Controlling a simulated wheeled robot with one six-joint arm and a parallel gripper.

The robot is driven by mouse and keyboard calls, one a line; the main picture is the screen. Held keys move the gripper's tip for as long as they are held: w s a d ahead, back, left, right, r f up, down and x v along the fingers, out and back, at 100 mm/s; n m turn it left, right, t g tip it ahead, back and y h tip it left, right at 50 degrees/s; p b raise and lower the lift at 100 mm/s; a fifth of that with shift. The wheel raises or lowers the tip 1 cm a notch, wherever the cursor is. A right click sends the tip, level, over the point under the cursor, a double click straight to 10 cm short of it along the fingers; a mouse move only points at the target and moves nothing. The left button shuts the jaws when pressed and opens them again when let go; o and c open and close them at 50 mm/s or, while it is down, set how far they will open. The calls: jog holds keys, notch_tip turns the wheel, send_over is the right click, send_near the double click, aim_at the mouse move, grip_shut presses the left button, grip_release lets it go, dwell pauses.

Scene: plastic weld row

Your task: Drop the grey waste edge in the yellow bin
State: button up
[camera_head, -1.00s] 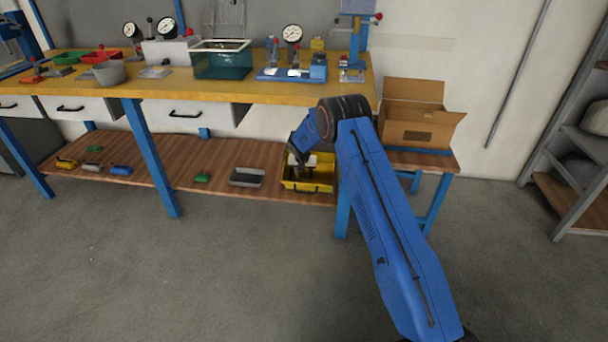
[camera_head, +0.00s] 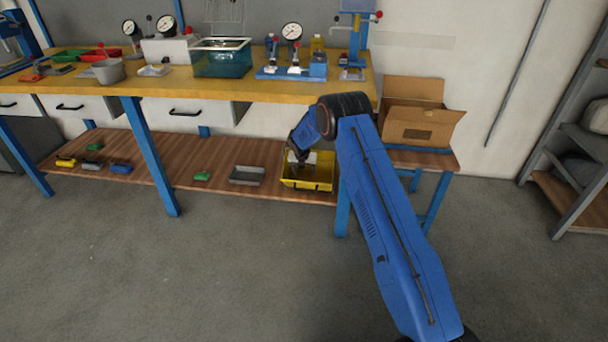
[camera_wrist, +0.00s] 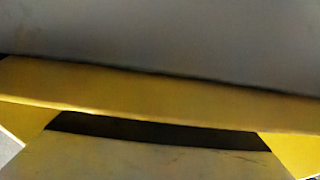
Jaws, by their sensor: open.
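The yellow bin (camera_head: 318,185) stands on the brown lower shelf under the right end of the workbench. My gripper (camera_head: 301,160) is at the bin's left part, pointing down over its opening, with open jaws. My arm hides part of the bin's back. A small pale piece shows at the bin's opening beside my gripper; I cannot tell whether it is the grey waste edge. In the wrist view, a yellow rim (camera_wrist: 150,95) crosses close to the camera. A pale surface lies below it and a plain grey surface above. The fingertips cannot be made out there.
A grey tray (camera_head: 247,175) and a green piece (camera_head: 202,176) lie left of the bin on the shelf. The bench top (camera_head: 185,88) overhangs it, and a blue leg (camera_head: 343,208) stands to its right. A cardboard box (camera_head: 408,130) is further right. The floor in front is clear.

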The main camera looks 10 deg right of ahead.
jog(key=d+v, duration=0.1)
jog(key=v, duration=0.6)
jog(key=shift+a+r, duration=0.15)
jog(key=shift+a, duration=0.4)
jog(key=shift+s, duration=0.15)
